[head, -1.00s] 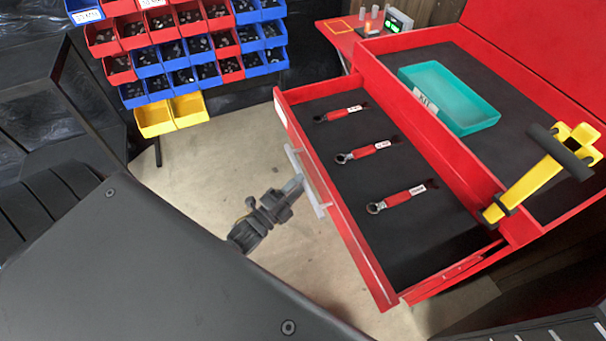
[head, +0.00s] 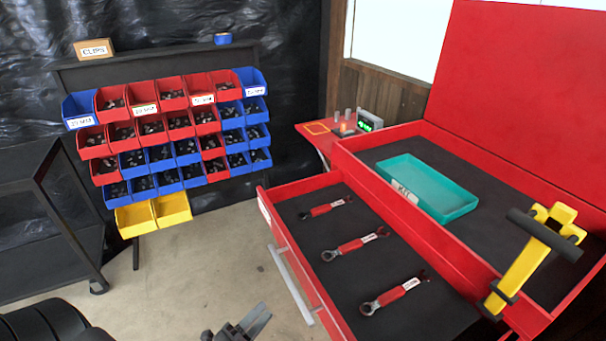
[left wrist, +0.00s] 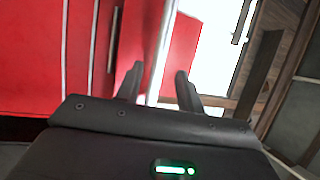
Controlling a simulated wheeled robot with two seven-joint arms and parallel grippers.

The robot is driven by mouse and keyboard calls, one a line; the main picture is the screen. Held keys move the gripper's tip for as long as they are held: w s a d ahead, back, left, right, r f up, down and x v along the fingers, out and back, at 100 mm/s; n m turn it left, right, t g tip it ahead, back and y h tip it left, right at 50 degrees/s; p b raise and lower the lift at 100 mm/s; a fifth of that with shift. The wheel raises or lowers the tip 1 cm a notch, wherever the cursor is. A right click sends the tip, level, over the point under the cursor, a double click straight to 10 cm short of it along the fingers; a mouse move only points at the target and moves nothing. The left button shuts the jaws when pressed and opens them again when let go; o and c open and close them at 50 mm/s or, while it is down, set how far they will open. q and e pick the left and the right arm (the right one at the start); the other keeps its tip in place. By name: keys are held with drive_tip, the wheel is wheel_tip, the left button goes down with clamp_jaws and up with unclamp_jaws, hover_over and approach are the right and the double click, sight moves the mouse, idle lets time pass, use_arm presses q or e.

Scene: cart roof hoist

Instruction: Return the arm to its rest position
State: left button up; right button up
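My left gripper (head: 252,322) shows at the bottom edge of the head view, above the floor and left of the open drawer. In the left wrist view its two dark fingers (left wrist: 159,88) stand apart and look empty. The drawer's pale handle bar (head: 290,284) lies to the right of the gripper in the head view, with a visible gap between them. A pale bar (left wrist: 161,50) crosses the space between the fingers in the wrist picture; it appears to be beyond them. Most of the left arm is cut off below the frame. My right gripper is not in view.
The open red drawer (head: 310,285) holds three red-handled wrenches (head: 355,245). The red cabinet top carries a teal tray (head: 455,205) and a yellow tool (head: 520,265). A rack of red, blue and yellow bins (head: 170,135) stands at back left. Bare floor (head: 200,270) lies between.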

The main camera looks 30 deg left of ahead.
use_arm(q)
drive_tip(key=s+a+f+n+g+y, duration=0.2)
drive_tip(key=s+a+f+n+g, duration=0.15)
drive_tip(key=f, duration=0.75)
drive_tip(key=s+a+f+n+g+y, duration=0.15)
drive_tip(key=s+f+n+g, duration=0.3)
drive_tip(key=f, duration=0.65)
drive_tip(key=s+a+f+n+g+y, duration=0.1)
drive_tip(key=s+a+f+n+g, duration=0.3)
drive_tip(key=f, duration=0.7)
drive_tip(key=s+d+f+n+g, duration=0.25)
drive_tip(key=s+f, duration=0.25)
drive_tip(key=s, duration=0.3)
drive_tip(key=s+d+f+n+g, duration=0.1)
drive_tip(key=s+f+n+g, duration=0.15)
drive_tip(key=s+f, duration=0.35)
drive_tip(key=s+d+f+g, duration=0.1)
drive_tip(key=s+d, duration=0.2)
drive_tip(key=d, duration=0.3)
drive_tip(key=shift+f, duration=0.25)
